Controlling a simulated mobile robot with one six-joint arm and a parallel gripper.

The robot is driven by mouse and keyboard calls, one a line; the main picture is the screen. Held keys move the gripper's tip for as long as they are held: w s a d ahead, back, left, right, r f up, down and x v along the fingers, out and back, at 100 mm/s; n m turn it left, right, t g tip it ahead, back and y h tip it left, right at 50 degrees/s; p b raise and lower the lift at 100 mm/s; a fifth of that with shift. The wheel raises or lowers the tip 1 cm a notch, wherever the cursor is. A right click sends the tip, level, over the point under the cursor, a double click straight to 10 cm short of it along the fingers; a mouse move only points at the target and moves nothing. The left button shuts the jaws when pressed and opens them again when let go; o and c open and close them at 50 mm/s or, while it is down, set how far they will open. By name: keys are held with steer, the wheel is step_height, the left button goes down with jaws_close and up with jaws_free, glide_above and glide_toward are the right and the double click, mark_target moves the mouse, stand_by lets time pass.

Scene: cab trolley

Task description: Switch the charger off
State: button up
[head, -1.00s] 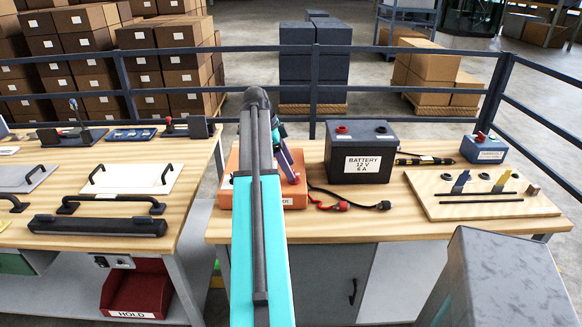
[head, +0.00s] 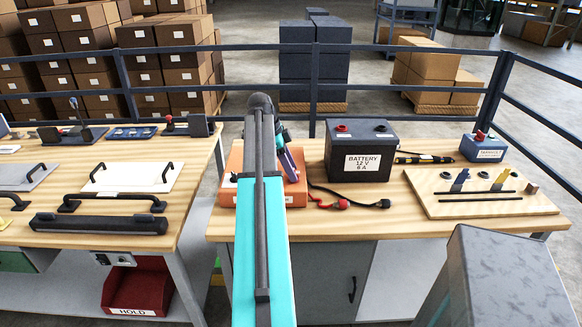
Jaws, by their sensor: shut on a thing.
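The orange charger (head: 297,196) sits on the right bench, left of the battery, and my arm covers most of it. My gripper (head: 293,172) shows only partly, as a dark purple piece beside my arm, at the charger's top right. It is shut on a part there, which looks to be the charger's switch. The switch itself and its position are hidden behind my arm and gripper.
The black battery (head: 368,160) stands close right of the charger. Red and black clamp leads (head: 345,204) lie in front of it. A wooden board (head: 480,208) and a blue box (head: 484,150) are farther right. Another bench (head: 100,240) with handles is at left.

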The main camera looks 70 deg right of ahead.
steer(key=shift+r, duration=0.15)
steer(key=shift+n+h, duration=0.3)
steer(key=shift+n, duration=0.1)
steer(key=shift+a+n+t+h, duration=0.1)
steer(key=shift+n+t+h, duration=0.25)
steer(key=shift+n, duration=0.75)
steer(key=n+t, duration=0.1)
steer(key=n, duration=0.2)
steer(key=n+h, duration=0.1)
steer(key=n, duration=0.2)
steer(key=shift+s+a+t+h, duration=0.15)
steer(key=shift+s+t+h, duration=0.1)
steer(key=shift+t, duration=0.1)
steer(key=n+t, duration=0.1)
steer(key=n, duration=0.1)
steer(key=n+t+p, duration=0.1)
steer(key=n, duration=0.2)
steer(key=shift+s+r, duration=0.1)
steer(key=shift+n+t+p, duration=0.6)
steer(key=shift+n+t, duration=0.2)
steer(key=shift+n, duration=1.2)
